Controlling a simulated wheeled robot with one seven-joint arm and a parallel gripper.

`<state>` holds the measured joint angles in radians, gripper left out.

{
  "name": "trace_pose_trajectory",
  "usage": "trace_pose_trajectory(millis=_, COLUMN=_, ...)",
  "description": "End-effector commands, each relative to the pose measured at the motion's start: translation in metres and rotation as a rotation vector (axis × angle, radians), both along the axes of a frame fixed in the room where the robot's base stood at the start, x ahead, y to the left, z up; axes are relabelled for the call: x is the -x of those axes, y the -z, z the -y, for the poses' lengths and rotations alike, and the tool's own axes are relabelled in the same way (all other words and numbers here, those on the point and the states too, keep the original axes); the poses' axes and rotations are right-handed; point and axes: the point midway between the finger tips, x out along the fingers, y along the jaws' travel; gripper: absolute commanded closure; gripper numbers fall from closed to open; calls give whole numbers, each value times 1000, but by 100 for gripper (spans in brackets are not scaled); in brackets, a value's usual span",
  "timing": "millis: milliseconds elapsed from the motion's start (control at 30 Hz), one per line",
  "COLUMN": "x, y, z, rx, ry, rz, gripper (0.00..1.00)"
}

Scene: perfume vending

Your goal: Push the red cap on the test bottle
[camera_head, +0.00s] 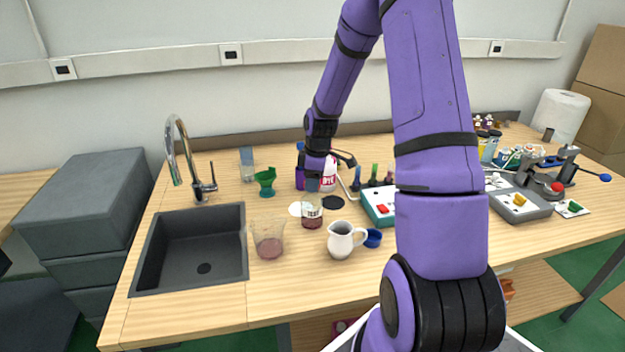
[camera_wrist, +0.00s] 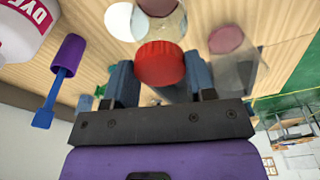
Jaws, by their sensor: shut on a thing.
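The test bottle (camera_head: 312,213) is a small clear glass bottle with a white label and reddish liquid. It stands on the wooden table near its middle. My gripper (camera_head: 313,186) is right above it, pointing down. In the wrist view the round red cap (camera_wrist: 160,63) sits between my two blue fingers, which are shut on its sides. The glass of the bottle shows just beyond the cap in that view. In the head view my gripper hides the cap. I cannot tell how firmly the cap is seated.
A beaker (camera_head: 268,243), a white jug (camera_head: 341,243) and a blue cup (camera_head: 372,238) stand in front. A white dye bottle (camera_head: 328,178) and a green funnel (camera_head: 265,181) are behind. A dark sink (camera_head: 190,250) is at left, a red-buttoned device (camera_head: 378,207) at right.

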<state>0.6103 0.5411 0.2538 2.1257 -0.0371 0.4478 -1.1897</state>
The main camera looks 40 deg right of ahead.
Motion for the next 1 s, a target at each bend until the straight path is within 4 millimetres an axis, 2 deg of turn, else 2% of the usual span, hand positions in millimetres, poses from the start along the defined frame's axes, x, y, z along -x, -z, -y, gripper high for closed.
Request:
trace_pose_trajectory(millis=833, x=0, y=2, z=0, rx=0, ry=0, rz=0, gripper=71)
trace_pose_trajectory(millis=867, x=0, y=2, z=0, rx=0, ry=0, rz=0, gripper=47)
trace_pose_trajectory(millis=967, x=0, y=2, z=0, rx=0, ry=0, rz=0, gripper=24)
trace_pose_trajectory(millis=1000, x=0, y=2, z=0, rx=0, ry=0, rz=0, gripper=20)
